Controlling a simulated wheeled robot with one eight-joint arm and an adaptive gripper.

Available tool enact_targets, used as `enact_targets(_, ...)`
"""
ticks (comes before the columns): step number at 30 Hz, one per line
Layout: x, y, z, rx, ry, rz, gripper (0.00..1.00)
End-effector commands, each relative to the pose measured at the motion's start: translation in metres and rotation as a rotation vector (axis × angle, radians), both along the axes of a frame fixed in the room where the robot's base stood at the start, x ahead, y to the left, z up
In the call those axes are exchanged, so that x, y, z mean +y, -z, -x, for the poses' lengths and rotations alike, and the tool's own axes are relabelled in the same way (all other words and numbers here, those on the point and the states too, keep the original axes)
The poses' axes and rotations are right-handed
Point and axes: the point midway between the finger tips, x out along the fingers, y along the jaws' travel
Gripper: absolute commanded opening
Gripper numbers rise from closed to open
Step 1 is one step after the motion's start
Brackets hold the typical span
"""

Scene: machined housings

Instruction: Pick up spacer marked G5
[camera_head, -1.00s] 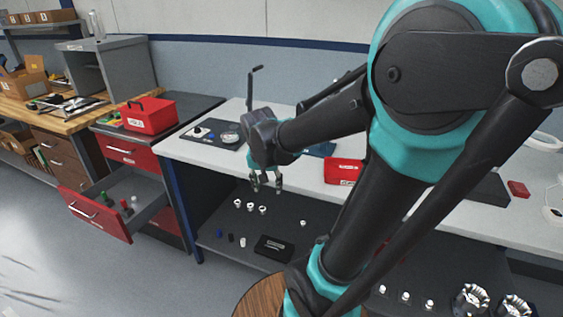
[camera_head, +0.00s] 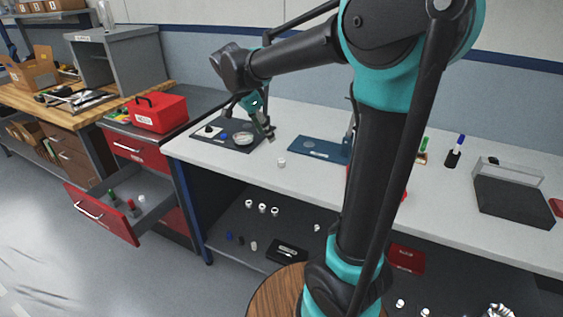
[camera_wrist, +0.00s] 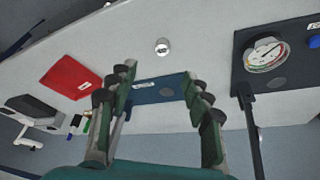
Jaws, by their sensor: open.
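A small white cylindrical spacer (camera_head: 281,162) stands alone on the white tabletop near its front edge. In the wrist view the spacer (camera_wrist: 162,47) shows a dark mark on its face, too small to read for certain. My gripper (camera_head: 268,133) is open and empty above the tabletop, behind and slightly left of the spacer in the head view. In the wrist view my gripper (camera_wrist: 160,75) has its fingers spread, with the spacer beyond the fingertips, apart from them. Several similar pale spacers (camera_head: 262,208) stand on the lower shelf; their marks are unreadable.
A dark mat (camera_head: 251,149) with a dial gauge (camera_head: 243,139) lies at left. A blue mat (camera_head: 318,148) lies right of the spacer. A red box (camera_head: 158,114) stands on the cabinet, above an open drawer (camera_head: 103,214). The tabletop around the spacer is clear.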

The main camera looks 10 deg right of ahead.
Motion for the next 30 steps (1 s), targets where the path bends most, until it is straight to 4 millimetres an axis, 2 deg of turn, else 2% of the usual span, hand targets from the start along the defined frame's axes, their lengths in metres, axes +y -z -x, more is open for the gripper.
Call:
enact_targets(6, -0.017, 0.042, -0.007, 0.000, 0.001, 0.000, 0.49)
enact_targets(12, -0.029, 0.074, -0.013, 0.000, 0.000, -0.001, 0.49)
enact_targets(22, -0.039, 0.096, -0.018, 0.000, 0.000, -0.001, 0.49)
enact_targets(30, -0.056, 0.127, -0.029, 0.000, -0.001, -0.001, 0.49)
